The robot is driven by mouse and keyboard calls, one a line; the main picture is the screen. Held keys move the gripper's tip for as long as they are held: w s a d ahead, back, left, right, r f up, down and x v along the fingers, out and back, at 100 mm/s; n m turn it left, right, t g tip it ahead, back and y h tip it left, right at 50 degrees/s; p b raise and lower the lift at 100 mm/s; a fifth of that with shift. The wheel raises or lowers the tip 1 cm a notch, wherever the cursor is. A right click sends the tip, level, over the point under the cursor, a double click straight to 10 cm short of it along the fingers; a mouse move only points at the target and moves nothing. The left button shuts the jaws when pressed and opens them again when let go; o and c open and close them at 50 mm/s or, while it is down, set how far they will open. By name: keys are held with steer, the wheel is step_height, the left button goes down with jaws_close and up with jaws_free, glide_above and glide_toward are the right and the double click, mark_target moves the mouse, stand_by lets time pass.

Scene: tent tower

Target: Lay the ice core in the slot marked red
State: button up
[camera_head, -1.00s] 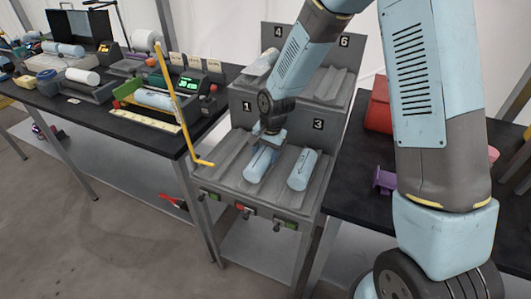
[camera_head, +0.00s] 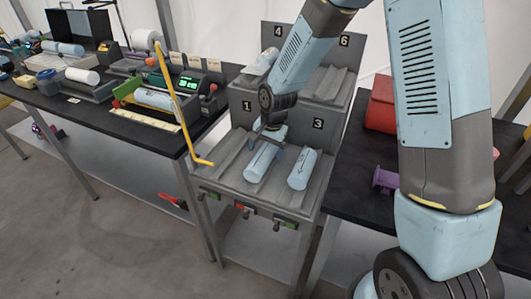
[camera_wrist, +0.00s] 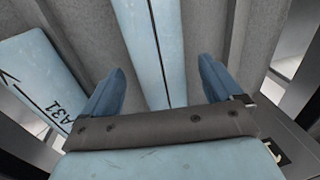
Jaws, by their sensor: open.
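A pale blue ice core (camera_head: 261,163) lies lengthwise in the middle channel of the rack's lower tier (camera_head: 224,170). The red marker (camera_head: 247,209) is on the rack's front edge below that channel. My gripper (camera_head: 267,138) is open over this core's far end. In the wrist view the same core (camera_wrist: 145,40) runs between the two spread blue fingers (camera_wrist: 160,88), with space on both sides. A second core (camera_head: 302,169) lies in the channel marked 3. It shows at the left of the wrist view (camera_wrist: 40,75), with "A31" written on it.
Green markers flank the red one. Channel 1 is empty. The upper tier, marked 4 and 6, holds another core (camera_head: 260,64) at its left. A yellow bent rod (camera_head: 178,105) stands by the left bench (camera_head: 160,140). A red box (camera_head: 380,105) is on the right bench.

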step_height(320, 180, up, 12)
steer(key=d, duration=0.2)
steer(key=shift+s, duration=0.3)
stand_by(0.3)
steer(key=s+d+r+n+t+h, duration=0.1)
steer(key=s+d+r+n+t, duration=0.35)
steer(key=d+r, duration=1)
steer(key=s+d+r, duration=0.3)
steer(key=s+d, duration=0.3)
steer(key=s, duration=0.2)
steer(key=s+d+r, duration=0.3)
steer(key=s+d, duration=0.3)
steer(key=s, duration=0.3)
steer(key=shift+d+m+h, duration=0.3)
steer(key=shift+m+h, duration=0.05)
steer(key=shift+h, duration=0.05)
steer(key=shift+t, duration=0.25)
steer(key=shift+c, duration=0.3)
